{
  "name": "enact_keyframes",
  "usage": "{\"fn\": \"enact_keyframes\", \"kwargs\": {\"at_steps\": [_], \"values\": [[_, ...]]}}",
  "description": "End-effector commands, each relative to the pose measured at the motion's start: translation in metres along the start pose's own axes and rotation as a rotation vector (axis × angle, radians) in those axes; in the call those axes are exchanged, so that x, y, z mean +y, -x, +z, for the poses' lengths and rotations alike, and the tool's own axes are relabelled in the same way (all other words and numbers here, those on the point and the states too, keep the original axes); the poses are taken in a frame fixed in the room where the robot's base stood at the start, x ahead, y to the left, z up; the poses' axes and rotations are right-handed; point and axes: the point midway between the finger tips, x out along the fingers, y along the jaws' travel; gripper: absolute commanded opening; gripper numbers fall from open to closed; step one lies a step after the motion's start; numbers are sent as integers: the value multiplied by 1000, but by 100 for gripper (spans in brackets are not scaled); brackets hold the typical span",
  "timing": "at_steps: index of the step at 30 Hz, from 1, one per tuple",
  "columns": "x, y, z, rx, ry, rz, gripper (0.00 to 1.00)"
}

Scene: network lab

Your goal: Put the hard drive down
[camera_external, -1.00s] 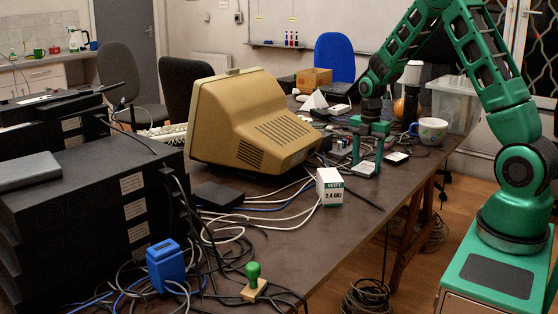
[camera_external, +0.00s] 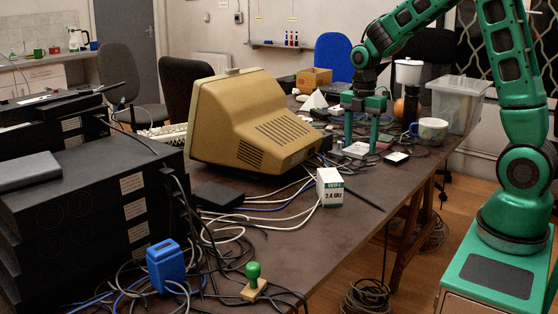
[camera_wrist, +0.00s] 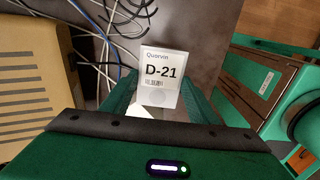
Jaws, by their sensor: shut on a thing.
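The hard drive (camera_wrist: 162,74) carries a white label reading "Quorvin D-21" in the wrist view. It also shows as a small pale piece (camera_external: 357,150) in the outside view. My gripper (camera_external: 361,152) points down over the table, with one green finger on each side of the drive, and is shut on it. How much gap there is between the drive and the table top cannot be told. A second small drive-like device with a pale label (camera_external: 396,157) lies on the table just right of my gripper.
The beige monitor (camera_external: 250,125) stands left of my gripper. A white WiFi box (camera_external: 330,187), loose cables and a mug (camera_external: 432,130) are on the table (camera_external: 300,240). A clear bin (camera_external: 457,103) stands behind the mug.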

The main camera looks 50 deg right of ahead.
Motion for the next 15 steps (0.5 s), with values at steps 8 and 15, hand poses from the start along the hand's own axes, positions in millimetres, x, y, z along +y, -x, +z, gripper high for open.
{"fn": "enact_keyframes", "kwargs": {"at_steps": [8,15], "values": [[4,2,-16,0,4,1,26],[21,2,-99,-2,15,0,26]]}}
